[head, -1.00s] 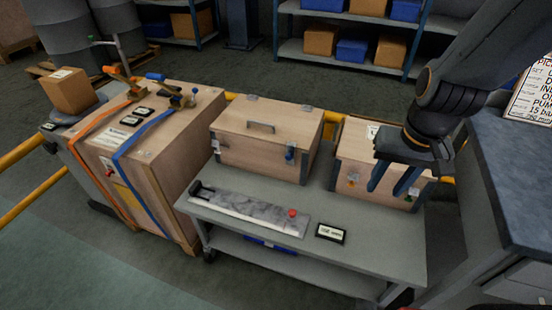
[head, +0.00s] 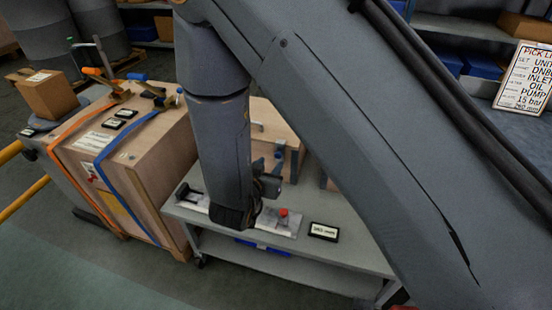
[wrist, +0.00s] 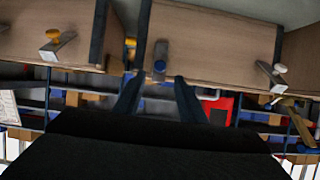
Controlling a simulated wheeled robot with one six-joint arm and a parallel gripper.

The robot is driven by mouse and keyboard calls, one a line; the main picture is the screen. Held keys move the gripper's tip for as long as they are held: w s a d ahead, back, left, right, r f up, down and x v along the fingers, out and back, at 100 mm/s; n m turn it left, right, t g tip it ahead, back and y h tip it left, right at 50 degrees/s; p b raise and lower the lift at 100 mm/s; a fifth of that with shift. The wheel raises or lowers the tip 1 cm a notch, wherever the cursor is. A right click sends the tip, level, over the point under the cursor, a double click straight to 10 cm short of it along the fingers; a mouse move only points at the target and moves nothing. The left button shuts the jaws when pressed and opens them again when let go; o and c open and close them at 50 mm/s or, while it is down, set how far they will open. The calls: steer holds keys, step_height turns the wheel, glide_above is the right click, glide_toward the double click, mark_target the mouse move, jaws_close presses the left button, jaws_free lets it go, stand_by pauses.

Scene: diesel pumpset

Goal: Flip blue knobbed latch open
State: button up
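The blue knobbed latch (head: 279,153) is on the front right of the middle wooden box (head: 266,112), which my arm partly covers. In the wrist view the latch (wrist: 159,66) is a grey plate with a blue knob near the box edge. It lies ahead of my gripper, in line with the gap between the fingertips. My gripper (wrist: 157,80) is open, with two dark fingers apart and nothing seen held. In the head view my arm hides much of the gripper. I cannot tell if the fingers touch the latch.
In the wrist view, a yellow-knobbed latch (wrist: 52,42) is at left and a pale-knobbed latch (wrist: 272,74) at right. A red button (head: 283,212) and a small display (head: 323,231) are on the grey bench (head: 345,255). A strapped crate (head: 135,165) stands left.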

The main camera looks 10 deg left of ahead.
mark_target(278, 156)
steer(key=shift+x, duration=3.85)
steer(key=shift+r, duration=0.1)
jaws_close()
